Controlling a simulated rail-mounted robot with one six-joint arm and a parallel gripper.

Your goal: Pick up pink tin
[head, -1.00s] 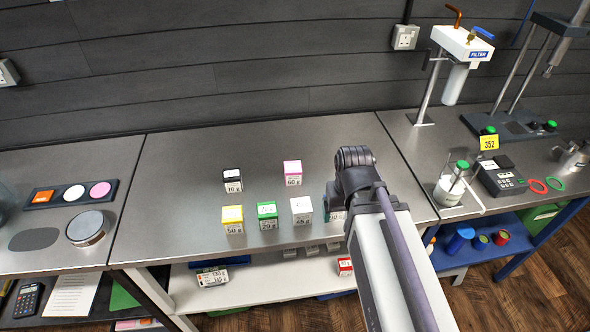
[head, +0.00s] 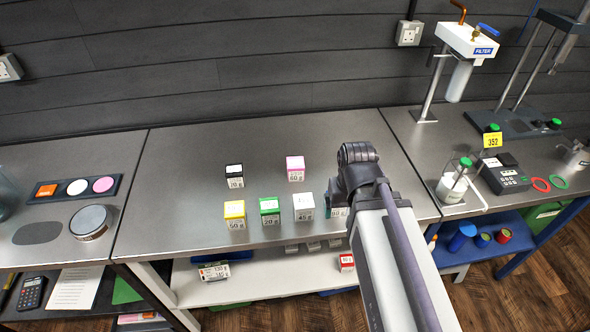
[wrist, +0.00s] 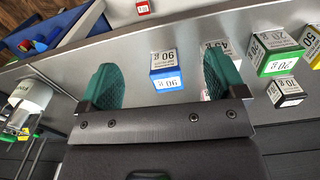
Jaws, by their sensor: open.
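The pink tin (head: 295,170) stands upright on the middle grey bench, in the back row, left of my arm in the head view. Its front has a white label. In the wrist view my gripper (wrist: 160,75) is open, its two green fingers wide apart with nothing held. A blue tin (wrist: 167,78) stands on the bench beyond and between the fingers.
A black-topped tin (head: 234,175) stands left of the pink one. Yellow (head: 235,214), green (head: 270,210) and white (head: 303,206) tins stand in front, with the blue one partly behind my arm. Bench behind the pink tin is clear up to the wall.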

